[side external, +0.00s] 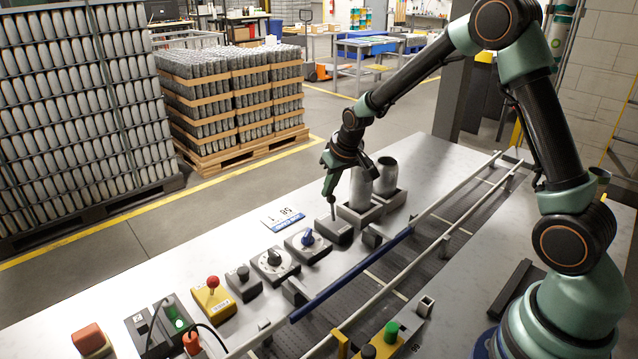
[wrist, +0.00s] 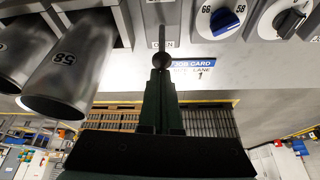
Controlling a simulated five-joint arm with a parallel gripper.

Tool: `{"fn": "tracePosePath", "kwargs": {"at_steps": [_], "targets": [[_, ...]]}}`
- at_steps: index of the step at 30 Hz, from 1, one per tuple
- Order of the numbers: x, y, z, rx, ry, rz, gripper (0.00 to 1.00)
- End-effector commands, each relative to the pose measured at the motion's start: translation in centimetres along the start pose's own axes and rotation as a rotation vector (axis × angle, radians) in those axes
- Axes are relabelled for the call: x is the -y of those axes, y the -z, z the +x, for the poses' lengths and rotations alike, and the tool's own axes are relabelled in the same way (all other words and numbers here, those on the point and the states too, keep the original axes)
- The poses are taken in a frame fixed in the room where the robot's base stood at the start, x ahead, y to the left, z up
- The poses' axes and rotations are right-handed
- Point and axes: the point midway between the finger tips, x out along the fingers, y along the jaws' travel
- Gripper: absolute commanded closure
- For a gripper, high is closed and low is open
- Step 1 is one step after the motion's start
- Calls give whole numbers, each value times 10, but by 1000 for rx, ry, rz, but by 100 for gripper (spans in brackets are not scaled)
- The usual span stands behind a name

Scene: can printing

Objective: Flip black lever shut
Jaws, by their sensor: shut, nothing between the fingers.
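The black lever (wrist: 161,49) is a thin rod with a dark ball knob, standing out from its grey box beside an "OPEN" label in the wrist view. In the side view the lever (side external: 332,209) stands roughly upright on the small grey box (side external: 337,232). My gripper (side external: 331,190) is shut and empty, pointing down right at the lever's top. In the wrist view the fingertips of my gripper (wrist: 160,77) line up with the ball knob, at or just behind it. I cannot tell whether they touch.
Two grey metal cans (side external: 361,190) stand in holders close right of the lever. A job card (side external: 283,218) lies to its left on the table. A blue-knob dial (side external: 307,239) and a black-knob dial (side external: 273,260) sit nearby. Conveyor rails (side external: 420,220) run along the right.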

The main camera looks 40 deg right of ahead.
Motion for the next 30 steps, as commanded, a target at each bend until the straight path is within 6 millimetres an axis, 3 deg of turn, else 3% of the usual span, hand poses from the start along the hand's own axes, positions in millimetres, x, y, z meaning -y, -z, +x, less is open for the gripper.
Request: {"fn": "tracePosePath", "kwargs": {"at_steps": [10, 30], "targets": [[-5, -27, -13, 3, -3, 0, 100], [-4, -20, -26, 1, -3, -1, 100]]}}
